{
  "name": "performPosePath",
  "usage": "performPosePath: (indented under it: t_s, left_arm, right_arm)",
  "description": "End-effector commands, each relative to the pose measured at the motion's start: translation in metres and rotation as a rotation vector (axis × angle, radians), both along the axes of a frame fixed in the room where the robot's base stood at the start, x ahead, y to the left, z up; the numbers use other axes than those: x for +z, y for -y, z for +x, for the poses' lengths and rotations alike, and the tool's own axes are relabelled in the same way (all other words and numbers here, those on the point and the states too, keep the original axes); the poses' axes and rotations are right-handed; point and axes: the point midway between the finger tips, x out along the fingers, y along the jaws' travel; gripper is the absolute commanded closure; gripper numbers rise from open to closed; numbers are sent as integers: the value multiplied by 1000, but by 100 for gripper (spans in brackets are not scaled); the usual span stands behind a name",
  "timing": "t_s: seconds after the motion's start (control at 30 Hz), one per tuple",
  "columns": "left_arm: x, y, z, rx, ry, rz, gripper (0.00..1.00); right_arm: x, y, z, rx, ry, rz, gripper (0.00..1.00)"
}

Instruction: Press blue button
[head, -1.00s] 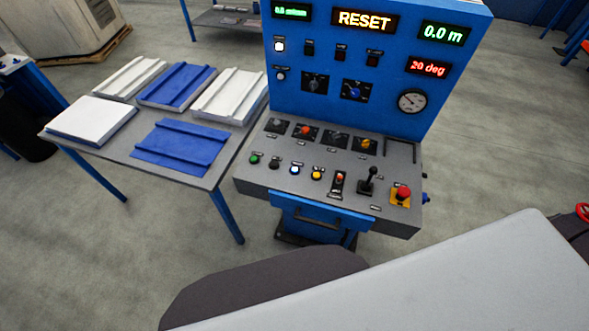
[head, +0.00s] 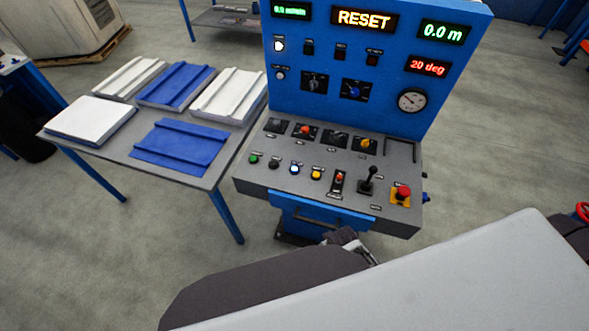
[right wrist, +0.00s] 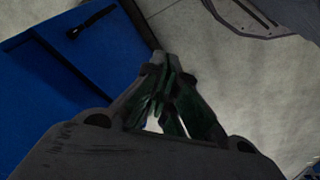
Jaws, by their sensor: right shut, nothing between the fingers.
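The blue button (head: 295,169) is a small round button with a bright, pale centre. It sits in the front row of the console's sloped desk (head: 246,184), between a black button (head: 274,163) and a yellow button (head: 316,174). My right gripper (head: 345,238) shows partly below the desk's front edge, near the blue drawer front, below and to the right of the blue button. In the right wrist view the right gripper (right wrist: 158,60) has its fingers together and holds nothing. The blue button is not in that view. My left gripper is not in view.
A red stop button (head: 403,192), a black joystick (head: 367,181) and a red-topped switch (head: 339,181) stand along the desk's right side. The drawer handle (head: 318,217) sticks out below. A table (head: 120,163) with blue and white panels is at left.

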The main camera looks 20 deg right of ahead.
Motion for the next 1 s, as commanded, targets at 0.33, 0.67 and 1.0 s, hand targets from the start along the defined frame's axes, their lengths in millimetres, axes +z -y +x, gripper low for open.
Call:
performPosePath:
  t_s: [0.33, 0.67, 1.0]
  left_arm:
    - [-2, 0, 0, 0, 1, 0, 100]
    - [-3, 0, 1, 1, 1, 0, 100]
    - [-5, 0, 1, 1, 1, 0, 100]
  right_arm:
    - [66, -1, 15, -3, 26, 3, 100]
    - [133, -3, 23, 6, 55, 6, 100]
    - [212, -19, 42, 114, 134, 27, 100]
